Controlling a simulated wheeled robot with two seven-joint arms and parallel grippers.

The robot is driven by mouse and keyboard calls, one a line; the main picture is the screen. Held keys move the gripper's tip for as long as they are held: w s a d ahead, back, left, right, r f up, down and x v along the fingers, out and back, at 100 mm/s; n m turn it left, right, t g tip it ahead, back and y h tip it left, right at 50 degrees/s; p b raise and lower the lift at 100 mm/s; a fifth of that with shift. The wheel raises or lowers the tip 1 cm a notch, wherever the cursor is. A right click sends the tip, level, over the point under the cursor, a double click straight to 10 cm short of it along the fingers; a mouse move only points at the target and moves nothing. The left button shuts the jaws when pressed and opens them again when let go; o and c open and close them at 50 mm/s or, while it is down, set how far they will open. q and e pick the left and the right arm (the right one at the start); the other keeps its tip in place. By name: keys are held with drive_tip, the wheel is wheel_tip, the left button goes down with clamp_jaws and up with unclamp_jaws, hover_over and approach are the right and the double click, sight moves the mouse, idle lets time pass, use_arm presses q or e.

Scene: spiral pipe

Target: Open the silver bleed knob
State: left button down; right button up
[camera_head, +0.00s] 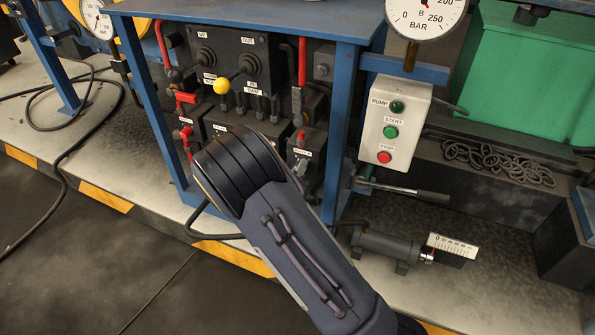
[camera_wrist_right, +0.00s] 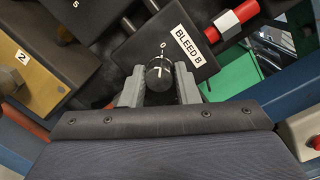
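The bleed knob (camera_wrist_right: 159,74) is a small round dark-grey knob with a white mark, beside the white BLEED B label (camera_wrist_right: 189,46) in the right wrist view. My right gripper (camera_wrist_right: 160,80) has one grey finger on each side of the knob, very close to it. I cannot tell whether the fingers press on it or leave a thin gap. In the head view my right arm reaches up from the bottom to the panel, and its wrist covers the knob and the fingertips. My left gripper is not in view.
The black valve panel (camera_head: 236,60) carries a yellow-tipped lever (camera_head: 222,86) and red handles (camera_head: 186,97). A blue frame post (camera_head: 340,130) and the pump button box (camera_head: 395,122) stand to the right. A hand lever (camera_head: 405,189) and a grey cylinder (camera_head: 385,247) are below.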

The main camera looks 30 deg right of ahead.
drive_tip(key=shift+c, duration=0.8)
drive_tip(key=shift+m, duration=0.3)
drive_tip(key=shift+f+m+h+b, duration=0.2)
drive_tip(key=shift+m+b, duration=0.5)
drive_tip(key=shift+m, duration=2.35)
drive_tip(key=shift+r+m+h+b, duration=0.2)
drive_tip(key=shift+m+b, duration=0.55)
drive_tip(key=shift+m, duration=2.25)
drive_tip(key=shift+f+m+h+b, duration=0.25)
drive_tip(key=shift+m+b, duration=0.45)
drive_tip(key=shift+m, duration=2.35)
drive_tip(key=shift+r, duration=0.1)
drive_tip(key=o, duration=1)
